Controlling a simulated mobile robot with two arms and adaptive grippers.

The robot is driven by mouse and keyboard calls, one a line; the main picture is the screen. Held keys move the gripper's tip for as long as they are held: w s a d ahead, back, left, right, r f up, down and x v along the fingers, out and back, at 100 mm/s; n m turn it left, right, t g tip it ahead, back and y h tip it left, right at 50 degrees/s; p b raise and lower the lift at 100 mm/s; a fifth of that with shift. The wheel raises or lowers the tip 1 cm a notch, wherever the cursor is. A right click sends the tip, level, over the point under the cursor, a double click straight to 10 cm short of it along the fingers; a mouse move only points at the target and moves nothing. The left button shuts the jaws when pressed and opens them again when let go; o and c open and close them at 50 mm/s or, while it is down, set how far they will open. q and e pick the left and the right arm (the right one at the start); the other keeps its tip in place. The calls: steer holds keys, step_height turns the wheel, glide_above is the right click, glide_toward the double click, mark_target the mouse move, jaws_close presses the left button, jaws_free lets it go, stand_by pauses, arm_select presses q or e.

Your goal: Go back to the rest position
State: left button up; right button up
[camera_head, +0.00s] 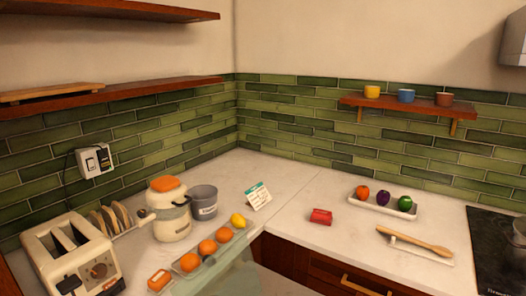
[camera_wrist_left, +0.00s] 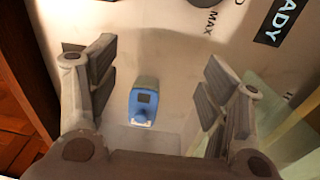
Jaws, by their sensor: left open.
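My left gripper (camera_wrist_left: 160,72) shows only in the left wrist view. Its two fingers are wide apart, with nothing held between the pads. A small blue object (camera_wrist_left: 144,100) with a dark square on it and a pale lower end appears between the fingers, in front of a pale panel (camera_wrist_left: 160,40). I cannot tell its distance from the fingers. My right gripper is in neither view, and the head view shows neither hand.
A toaster (camera_head: 72,258), a cream jar (camera_head: 170,215), a grey pot (camera_head: 203,203), several oranges (camera_head: 207,247) and a red item (camera_head: 321,216) stand on the corner counter. A fruit tray (camera_head: 372,205) and wooden spoon (camera_head: 415,240) lie right. Bare counter (camera_head: 300,190) shows mid-corner.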

arm_select(q)
steer(key=s+d, duration=0.1)
steer(key=s, duration=0.1)
steer(key=s+d+h, duration=0.1)
steer(key=s, duration=0.1)
steer(key=s+f+h, duration=0.1)
steer(key=s, duration=0.1)
steer(key=shift+s+d+t, duration=0.25)
steer(key=shift+d+t, duration=0.15)
steer(key=s, duration=0.1)
steer(key=s+a+n, duration=0.1)
steer(key=s, duration=0.1)
steer(key=shift+t+h, duration=0.3)
steer(key=shift+t, duration=0.1)
steer(key=s+a+r+n+t+y, duration=0.1)
steer(key=s+a+n+y, duration=0.1)
steer(key=s+a, duration=0.5)
steer(key=s+a+n+t+y, duration=0.15)
steer(key=s+a, duration=0.25)
steer(key=a, duration=0.5)
step_height(320, 180, down, 25)
steer(key=g, duration=0.2)
steer(key=s+a+f+g+b, duration=0.1)
steer(key=s+a+f, duration=0.1)
steer(key=s+f, duration=1.6)
steer(key=shift+f+b, duration=0.2)
steer(key=shift+b, duration=0.1)
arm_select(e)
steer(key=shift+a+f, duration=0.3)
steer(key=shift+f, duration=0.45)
